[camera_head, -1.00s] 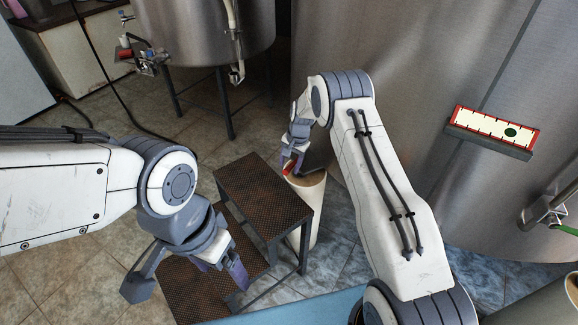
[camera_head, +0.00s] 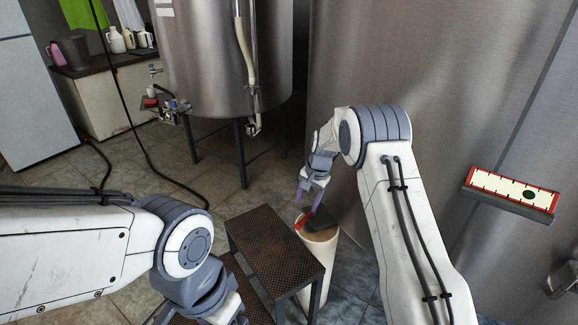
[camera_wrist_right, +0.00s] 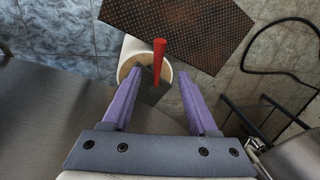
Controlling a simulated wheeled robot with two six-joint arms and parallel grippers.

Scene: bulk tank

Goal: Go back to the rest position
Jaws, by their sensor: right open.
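My right gripper (camera_head: 312,190) is above a pale cylindrical stand with a round top (camera_head: 318,262). In the right wrist view its two purple fingers (camera_wrist_right: 152,98) are wide apart with nothing held between them. A dark flat tool with a red handle (camera_head: 303,222) lies on top of the cylinder, apart from the fingers; the red handle also shows in the right wrist view (camera_wrist_right: 159,55). My left gripper (camera_head: 225,312) is at the bottom edge of the head view, mostly cut off, so its jaws cannot be judged.
A brown perforated step stand (camera_head: 272,250) is left of the cylinder. A large steel tank (camera_head: 440,100) stands close behind my right arm, with a red-framed gauge panel (camera_head: 512,190). A smaller steel tank (camera_head: 215,60) on legs is at the back. Tiled floor (camera_head: 130,165) is open at left.

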